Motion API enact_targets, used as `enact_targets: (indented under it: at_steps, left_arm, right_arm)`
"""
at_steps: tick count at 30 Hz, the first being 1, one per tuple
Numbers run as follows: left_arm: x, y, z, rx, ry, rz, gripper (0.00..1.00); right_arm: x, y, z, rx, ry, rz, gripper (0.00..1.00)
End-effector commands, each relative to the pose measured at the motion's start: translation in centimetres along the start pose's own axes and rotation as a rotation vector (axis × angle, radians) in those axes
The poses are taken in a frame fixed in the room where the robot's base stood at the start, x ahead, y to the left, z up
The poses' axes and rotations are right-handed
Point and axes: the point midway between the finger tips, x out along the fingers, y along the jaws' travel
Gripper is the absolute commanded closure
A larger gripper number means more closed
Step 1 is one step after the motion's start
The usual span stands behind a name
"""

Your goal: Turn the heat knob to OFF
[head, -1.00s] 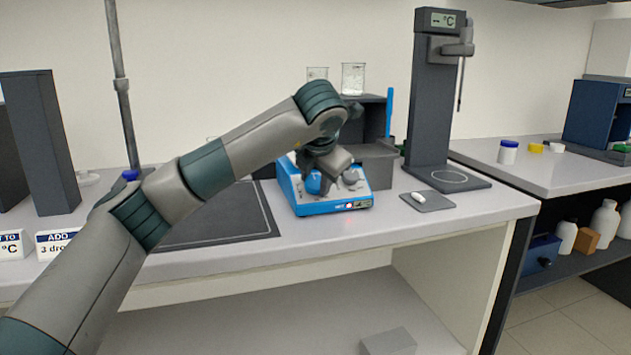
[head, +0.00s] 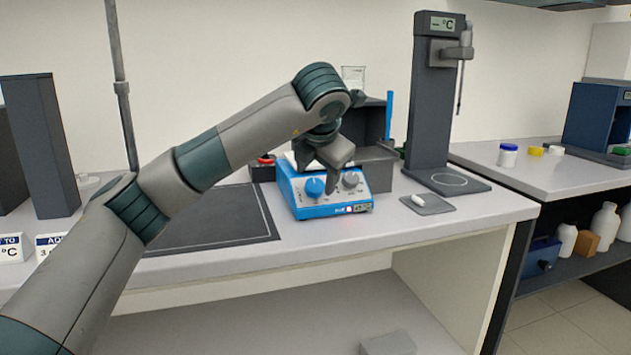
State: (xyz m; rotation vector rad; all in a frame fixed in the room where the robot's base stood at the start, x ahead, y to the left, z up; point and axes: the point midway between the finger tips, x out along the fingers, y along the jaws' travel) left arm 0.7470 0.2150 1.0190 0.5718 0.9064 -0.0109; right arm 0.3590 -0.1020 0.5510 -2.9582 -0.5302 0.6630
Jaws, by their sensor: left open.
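A blue hotplate (head: 326,211) with a pale top stands near the bench's front edge in the head view. Its sloped front carries a blue knob (head: 315,187) on the left and a grey knob (head: 351,180) on the right. The labels are too small to read, so I cannot tell which is the heat knob. A small display and a red light show below the grey knob. My left gripper (head: 326,178) is open and empty, pointing down just above and behind the knobs. One finger hangs between them; it hides part of the hotplate top. My right gripper is out of view.
A dark mat (head: 215,218) lies left of the hotplate. A grey box (head: 377,168) stands close behind it. To the right are a dark stand (head: 431,100) with a probe and a small pad (head: 427,204) holding a white piece. The bench front is clear.

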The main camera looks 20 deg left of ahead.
Motion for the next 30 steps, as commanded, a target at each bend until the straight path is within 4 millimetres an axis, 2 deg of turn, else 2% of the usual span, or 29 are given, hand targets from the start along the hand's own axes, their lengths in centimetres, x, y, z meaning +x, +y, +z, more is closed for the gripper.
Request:
enact_targets:
  at_steps: [9,15,22,30]
  left_arm:
    - [-6.8,0.1,0.2,0.001,-0.005,0.003,0.46]
    - [-10.2,0.1,0.1,0.001,-0.003,0.004,0.46]
    - [-12.6,0.1,0.0,0.000,-0.002,0.002,0.46]
    - [-13.3,0.0,0.0,0.000,0.001,0.001,0.46]
  right_arm:
    - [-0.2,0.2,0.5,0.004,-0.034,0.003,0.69]
    - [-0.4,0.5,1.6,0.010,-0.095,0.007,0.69]
    - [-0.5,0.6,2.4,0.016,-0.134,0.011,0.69]
    - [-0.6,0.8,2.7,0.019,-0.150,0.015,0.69]
